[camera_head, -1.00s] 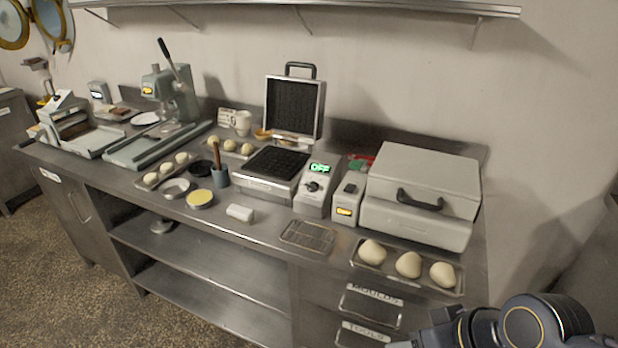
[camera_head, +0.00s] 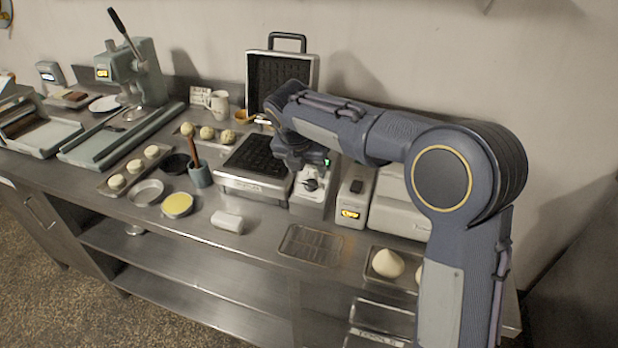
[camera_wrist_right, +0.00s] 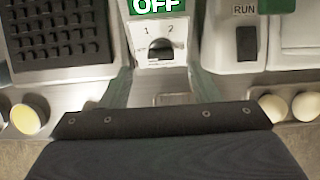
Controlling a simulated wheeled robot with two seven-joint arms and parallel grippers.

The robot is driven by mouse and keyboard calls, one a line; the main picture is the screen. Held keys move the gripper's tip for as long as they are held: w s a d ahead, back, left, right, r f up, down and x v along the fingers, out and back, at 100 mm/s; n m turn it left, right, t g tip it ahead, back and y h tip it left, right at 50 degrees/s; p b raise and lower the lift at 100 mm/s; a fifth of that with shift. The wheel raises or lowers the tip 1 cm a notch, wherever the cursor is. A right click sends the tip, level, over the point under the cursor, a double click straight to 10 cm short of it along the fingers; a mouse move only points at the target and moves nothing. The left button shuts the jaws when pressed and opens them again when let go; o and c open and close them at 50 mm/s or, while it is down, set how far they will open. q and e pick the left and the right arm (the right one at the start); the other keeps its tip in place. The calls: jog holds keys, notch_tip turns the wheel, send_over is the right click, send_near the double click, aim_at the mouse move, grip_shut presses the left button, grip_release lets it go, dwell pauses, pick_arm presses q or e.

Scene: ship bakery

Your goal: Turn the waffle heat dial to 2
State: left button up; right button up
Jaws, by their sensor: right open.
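The waffle heat dial (camera_head: 310,184) is a small dark knob on the sloped front of a light control box (camera_head: 308,198), right of the waffle iron (camera_head: 255,156). In the right wrist view the dial (camera_wrist_right: 160,48) sits under a green OFF display (camera_wrist_right: 158,6), with the marks 1 and 2 above it. I cannot tell exactly where it points. My right gripper (camera_head: 305,160) is over the control box. In the wrist view its open fingers (camera_wrist_right: 162,88) stand either side of the box, apart from the dial, with nothing between them. My left gripper is not in view.
A second control box (camera_head: 352,203) with an amber display stands just right. A light lidded appliance (camera_head: 398,205) is partly hidden behind my arm. A wire rack (camera_head: 310,244) and a white block (camera_head: 227,221) lie in front.

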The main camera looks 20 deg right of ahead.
aim_at(310, 181)
jog(key=x, duration=0.5)
jog(key=shift+f, duration=0.2)
jog(key=c, duration=1)
